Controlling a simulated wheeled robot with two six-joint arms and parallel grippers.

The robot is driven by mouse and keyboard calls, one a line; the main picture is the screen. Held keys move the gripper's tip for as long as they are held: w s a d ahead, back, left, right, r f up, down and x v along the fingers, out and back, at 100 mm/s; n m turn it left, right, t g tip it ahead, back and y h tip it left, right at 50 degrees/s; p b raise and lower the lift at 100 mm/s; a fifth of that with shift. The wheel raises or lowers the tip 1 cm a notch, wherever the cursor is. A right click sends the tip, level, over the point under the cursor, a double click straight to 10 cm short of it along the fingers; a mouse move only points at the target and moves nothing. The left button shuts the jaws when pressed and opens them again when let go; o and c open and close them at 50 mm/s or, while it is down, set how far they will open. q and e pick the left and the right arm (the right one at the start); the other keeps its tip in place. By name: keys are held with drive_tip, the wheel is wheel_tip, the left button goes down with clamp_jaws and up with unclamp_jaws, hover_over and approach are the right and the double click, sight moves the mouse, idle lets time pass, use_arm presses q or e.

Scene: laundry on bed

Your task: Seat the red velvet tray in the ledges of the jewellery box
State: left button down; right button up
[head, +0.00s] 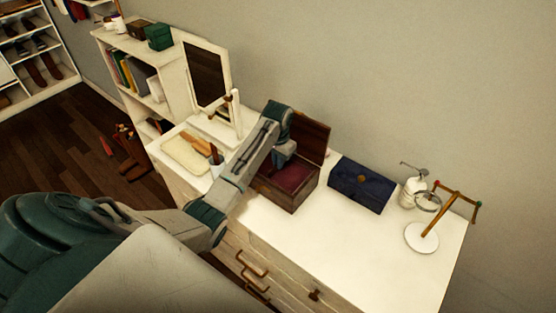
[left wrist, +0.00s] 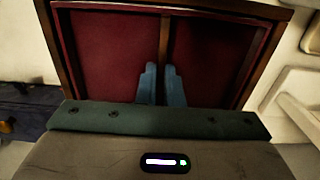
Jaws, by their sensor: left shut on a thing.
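The wooden jewellery box (head: 286,196) stands on the white dresser with its lid (head: 309,138) raised at the back. The red velvet tray (head: 292,177) shows as red at the box opening, partly hidden by my left arm. In the left wrist view, the tray (left wrist: 100,50) has two red compartments with a thin wooden divider between them. My left gripper (left wrist: 160,85) is shut on that divider, one blue finger on each side. The tray looks roughly level at the box opening; I cannot tell whether it touches the ledges. My right gripper is not in view.
A dark blue case (head: 360,185) stands close to the box's right. A framed mirror (head: 208,75), a cream tray (head: 185,153) and a brush cup (head: 216,165) are left. The dresser's front right is clear.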

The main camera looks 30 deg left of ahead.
use_arm(q)
drive_tip(key=shift+f, duration=0.7)
drive_tip(key=c, duration=1.5)
unclamp_jaws()
wheel_tip(320, 180, up, 5)
drive_tip(key=b, duration=0.2)
drive_tip(key=shift+r+b, duration=0.1)
drive_tip(key=shift+b, duration=0.25)
wheel_tip(320, 180, up, 4)
drive_tip(key=shift+r+p, duration=0.1)
drive_tip(key=shift+p, duration=0.85)
drive_tip(key=shift+r+p, duration=0.65)
